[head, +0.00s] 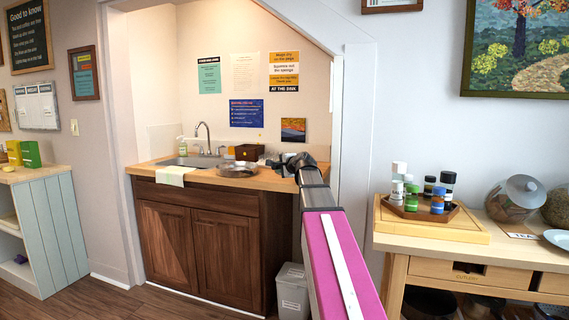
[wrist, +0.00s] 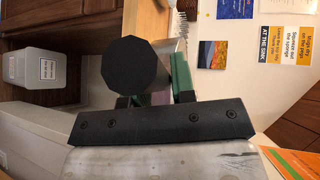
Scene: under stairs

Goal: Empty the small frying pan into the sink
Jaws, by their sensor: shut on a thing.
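The small frying pan (head: 237,171) is a shallow silver pan at the counter's front edge, right of the sink, and looks about level. Its contents are too small to make out, and I cannot tell whether it touches the counter. My gripper (head: 288,164) is at the pan's right, shut on its handle. In the wrist view a dark, many-sided handle end (wrist: 135,66) points at the camera between the fingers of my gripper (wrist: 155,98); the pan's bowl is hidden there. The sink (head: 192,161) is set in the counter at the left, below a curved tap (head: 205,136).
A brown box (head: 249,152) stands behind the pan, and a soap bottle (head: 181,146) behind the sink. A pale towel (head: 174,176) hangs over the counter's front edge. A white bin (wrist: 45,70) stands below, right of the cabinet. A side table (head: 470,256) with jars is at the right.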

